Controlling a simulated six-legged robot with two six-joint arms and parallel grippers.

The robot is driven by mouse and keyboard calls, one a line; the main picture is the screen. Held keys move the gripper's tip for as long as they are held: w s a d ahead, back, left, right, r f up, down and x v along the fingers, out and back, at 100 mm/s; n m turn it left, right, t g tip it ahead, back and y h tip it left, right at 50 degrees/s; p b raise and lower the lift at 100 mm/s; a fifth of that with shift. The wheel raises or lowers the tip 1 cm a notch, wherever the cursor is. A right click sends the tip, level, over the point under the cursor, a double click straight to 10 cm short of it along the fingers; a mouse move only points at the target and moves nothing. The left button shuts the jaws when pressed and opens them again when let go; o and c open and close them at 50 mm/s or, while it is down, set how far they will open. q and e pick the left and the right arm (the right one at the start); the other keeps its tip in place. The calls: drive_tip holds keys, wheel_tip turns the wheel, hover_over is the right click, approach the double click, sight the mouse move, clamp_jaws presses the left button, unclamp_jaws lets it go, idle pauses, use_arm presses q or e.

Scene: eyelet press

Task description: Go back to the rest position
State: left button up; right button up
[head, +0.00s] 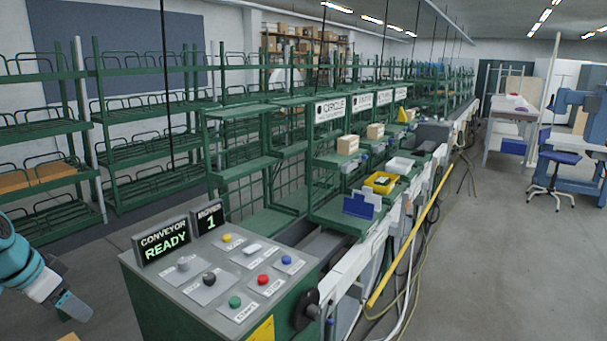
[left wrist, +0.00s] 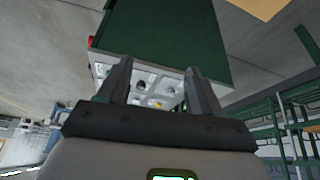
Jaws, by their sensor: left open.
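My left gripper (head: 72,306) hangs at the lower left of the head view, to the left of the control console and apart from it. In the left wrist view its two dark fingers (left wrist: 160,82) stand apart with nothing between them, so it is open and empty. Behind them shows the green side and grey button panel of the console (left wrist: 177,35). My right gripper is in neither view.
The control console (head: 150,303) carries several coloured buttons and a lit display reading "CONVEYOR READY" (head: 164,241). Green racks (head: 140,152) line the left wall. A yellow pole (head: 403,252) runs beside the conveyor. The floor at right (head: 520,270) is clear.

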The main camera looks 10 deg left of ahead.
use_arm(q)
drive_tip(key=w+d+f, duration=0.5)
drive_tip(key=f, duration=0.5)
drive_tip(key=s+d+f+n+g+h, duration=0.1)
drive_tip(key=d+f, duration=0.6)
drive_tip(key=f, duration=0.2)
drive_tip(key=s+d+f+n+g+h, duration=0.1)
drive_tip(key=d+f+n, duration=0.1)
drive_tip(key=d+f, duration=0.65)
drive_tip(key=s+d+f+n, duration=0.1)
drive_tip(key=s+d+f, duration=0.3)
drive_tip(key=s, duration=0.3)
drive_tip(key=s+d+f+g, duration=0.1)
drive_tip(key=s+d+f, duration=0.4)
drive_tip(key=s+d, duration=0.2)
drive_tip(key=s+d+f+n+g, duration=0.1)
drive_tip(key=s+d+f, duration=0.3)
drive_tip(key=s+d, duration=0.2)
drive_tip(key=s, duration=0.2)
drive_tip(key=shift+s+f+n+h, duration=0.3)
